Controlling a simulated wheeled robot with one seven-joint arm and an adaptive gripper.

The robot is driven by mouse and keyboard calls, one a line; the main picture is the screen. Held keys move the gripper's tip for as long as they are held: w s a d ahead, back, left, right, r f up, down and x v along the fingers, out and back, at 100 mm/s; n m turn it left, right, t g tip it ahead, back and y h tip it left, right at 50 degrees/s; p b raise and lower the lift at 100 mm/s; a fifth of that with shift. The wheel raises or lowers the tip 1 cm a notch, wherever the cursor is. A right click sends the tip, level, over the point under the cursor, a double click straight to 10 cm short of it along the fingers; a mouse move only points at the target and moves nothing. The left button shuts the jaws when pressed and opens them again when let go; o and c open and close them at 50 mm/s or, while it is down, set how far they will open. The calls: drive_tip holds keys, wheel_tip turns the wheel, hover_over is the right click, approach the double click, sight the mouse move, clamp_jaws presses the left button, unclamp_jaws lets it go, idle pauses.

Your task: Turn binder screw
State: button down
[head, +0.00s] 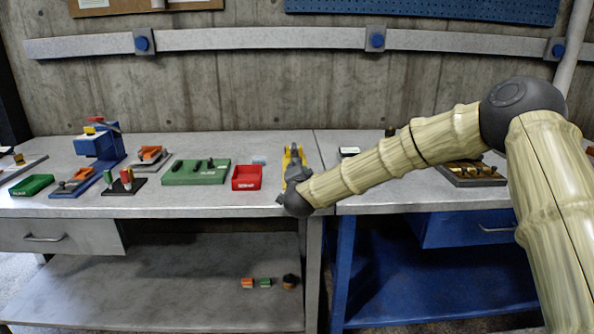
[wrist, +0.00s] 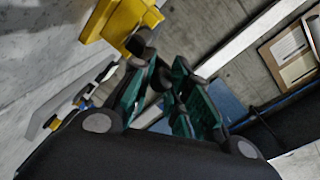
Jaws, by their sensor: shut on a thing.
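A yellow device (head: 287,158) stands on the grey workbench near its right end, partly hidden behind my gripper (head: 294,174). In the wrist view, its yellow body (wrist: 118,20) is at the top left, with a dark knob-like binder screw (wrist: 137,44) at its near end. My gripper (wrist: 160,66) reaches to this dark screw, its green-padded fingers closed in around it. The fingers hide part of the screw, and its exact seat between the pads is hard to see.
A red bin (head: 246,178) and a green tray (head: 195,175) with dark tools stand left of the yellow device. A blue press (head: 99,149) is further left. A dark tray (head: 472,174) lies on the right bench. The concrete wall is behind.

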drive_tip(key=c, duration=1.3)
unclamp_jaws()
drive_tip(key=shift+d+f, duration=0.15)
drive_tip(key=shift+d, duration=0.05)
drive_tip(key=shift+c, duration=0.2)
drive_tip(key=shift+a, duration=0.1)
drive_tip(key=s+r, duration=0.1)
drive_tip(key=s, duration=1.1)
drive_tip(key=shift+a, duration=0.1)
